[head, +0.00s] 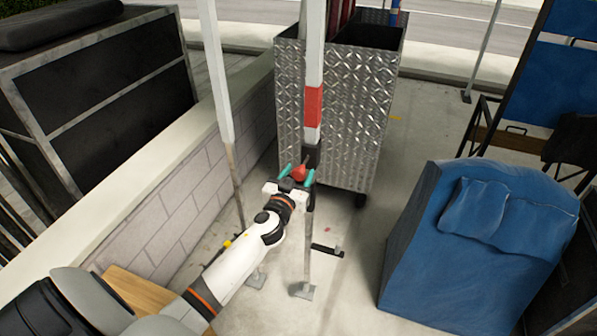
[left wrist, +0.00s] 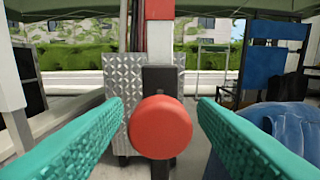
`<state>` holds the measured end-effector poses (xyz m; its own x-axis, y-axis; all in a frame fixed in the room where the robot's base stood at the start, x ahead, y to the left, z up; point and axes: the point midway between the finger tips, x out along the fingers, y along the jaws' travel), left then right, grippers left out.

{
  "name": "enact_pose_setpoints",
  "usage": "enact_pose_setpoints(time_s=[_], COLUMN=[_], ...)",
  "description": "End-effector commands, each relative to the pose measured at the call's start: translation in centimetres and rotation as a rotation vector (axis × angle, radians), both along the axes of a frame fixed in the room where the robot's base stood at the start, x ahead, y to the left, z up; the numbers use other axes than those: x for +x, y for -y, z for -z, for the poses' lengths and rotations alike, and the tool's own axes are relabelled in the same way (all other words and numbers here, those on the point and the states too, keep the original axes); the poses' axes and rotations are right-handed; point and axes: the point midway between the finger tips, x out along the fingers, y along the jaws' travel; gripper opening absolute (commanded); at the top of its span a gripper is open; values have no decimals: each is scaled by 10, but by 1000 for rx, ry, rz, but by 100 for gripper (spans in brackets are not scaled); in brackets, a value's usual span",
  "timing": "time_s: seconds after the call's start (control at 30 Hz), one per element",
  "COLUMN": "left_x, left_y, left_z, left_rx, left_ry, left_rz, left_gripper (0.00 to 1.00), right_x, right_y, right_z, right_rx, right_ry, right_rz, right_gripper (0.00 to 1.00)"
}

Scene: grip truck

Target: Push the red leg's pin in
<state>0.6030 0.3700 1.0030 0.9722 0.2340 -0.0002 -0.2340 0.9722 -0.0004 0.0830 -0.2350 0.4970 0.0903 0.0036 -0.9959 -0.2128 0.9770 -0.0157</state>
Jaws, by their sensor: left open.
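The red leg (head: 314,105) is a white upright pole with a red band, standing in front of a metal cart. Its pin shows as a round red knob (head: 299,172) on a dark bracket (left wrist: 157,78) below the band. In the left wrist view the pin's knob (left wrist: 160,126) is centred and faces the camera. My left gripper (head: 298,175) is open, with its teal fingers on either side of the knob and a visible gap at each side. The knob hides the pin's shaft, so I cannot tell how deep it sits. My right gripper is not in view.
A tread-plate metal cart (head: 345,125) stands behind the leg. Another white pole (head: 215,75) stands to the left, near a low block wall (head: 165,205). A blue covered bulk (head: 430,245) is at the right. Bare floor (head: 350,285) lies between it and the leg.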

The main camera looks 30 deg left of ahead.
Motion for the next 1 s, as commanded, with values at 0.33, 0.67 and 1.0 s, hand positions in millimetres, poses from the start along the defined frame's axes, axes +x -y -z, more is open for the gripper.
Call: enact_pose_setpoints(time_s=[0.33, 0.67, 1.0], left_x=[7, 6, 31], left_y=[-2, -2, -8], left_z=[0, 0, 3], left_rx=[1, 0, 1], left_ry=[-1, -1, 2], left_rz=[1, 0, -1], left_gripper=[53, 7, 0], right_x=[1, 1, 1], right_y=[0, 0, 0], right_z=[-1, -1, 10], right_rx=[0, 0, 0], right_ry=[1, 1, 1], right_rz=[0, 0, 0], right_gripper=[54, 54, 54])
